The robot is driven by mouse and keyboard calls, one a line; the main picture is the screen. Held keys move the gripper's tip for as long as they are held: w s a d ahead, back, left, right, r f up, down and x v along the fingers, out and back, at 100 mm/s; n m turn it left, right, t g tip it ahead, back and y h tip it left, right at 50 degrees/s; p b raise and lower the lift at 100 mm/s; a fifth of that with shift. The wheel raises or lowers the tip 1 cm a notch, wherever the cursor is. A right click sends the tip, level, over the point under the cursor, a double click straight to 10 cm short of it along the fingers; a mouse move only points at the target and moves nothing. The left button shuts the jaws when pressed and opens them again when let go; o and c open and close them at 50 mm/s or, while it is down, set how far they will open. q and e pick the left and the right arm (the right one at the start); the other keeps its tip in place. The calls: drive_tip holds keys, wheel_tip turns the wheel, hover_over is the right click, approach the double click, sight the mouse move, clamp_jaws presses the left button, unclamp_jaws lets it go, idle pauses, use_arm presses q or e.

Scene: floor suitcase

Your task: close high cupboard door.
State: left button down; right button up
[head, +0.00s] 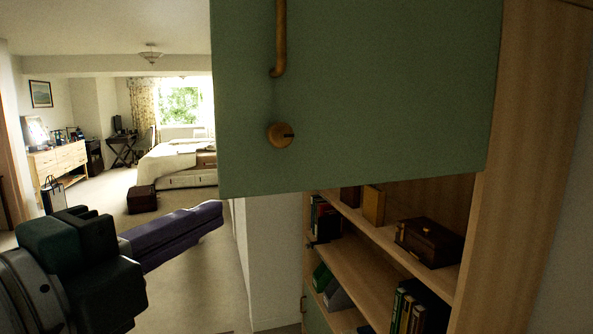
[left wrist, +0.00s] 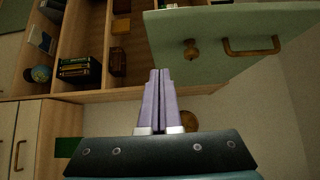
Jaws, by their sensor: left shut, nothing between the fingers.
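The green high cupboard door (head: 385,110) stands open in the upper middle of the head view, with a brass bar handle (head: 281,40) and a round brass knob (head: 281,134). The door (left wrist: 225,30) also shows at the top right of the left wrist view, swung out from the wooden cupboard. My left gripper (head: 221,212) is shut and empty, its purple fingers just below and left of the door's lower left corner in the head view. In the left wrist view its fingers (left wrist: 160,78) point toward the door's edge; I cannot tell if they touch. My right gripper is not in view.
The wooden cupboard's shelves (head: 360,262) hold books and a dark wooden box (head: 429,241). Lower doors (left wrist: 28,135) show in the left wrist view. The carpet between is mostly clear.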

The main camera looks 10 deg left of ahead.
use_arm(q)
drive_tip(key=p, duration=0.2)
approach(256, 181)
drive_tip(key=w+d, duration=0.3)
drive_tip(key=shift+w+a+r+p, duration=0.1)
drive_tip(key=shift+w+a+p, duration=0.45)
drive_tip(key=shift+w, duration=0.3)
drive_tip(key=shift+w+a, duration=0.35)
drive_tip(key=shift+w, duration=0.15)
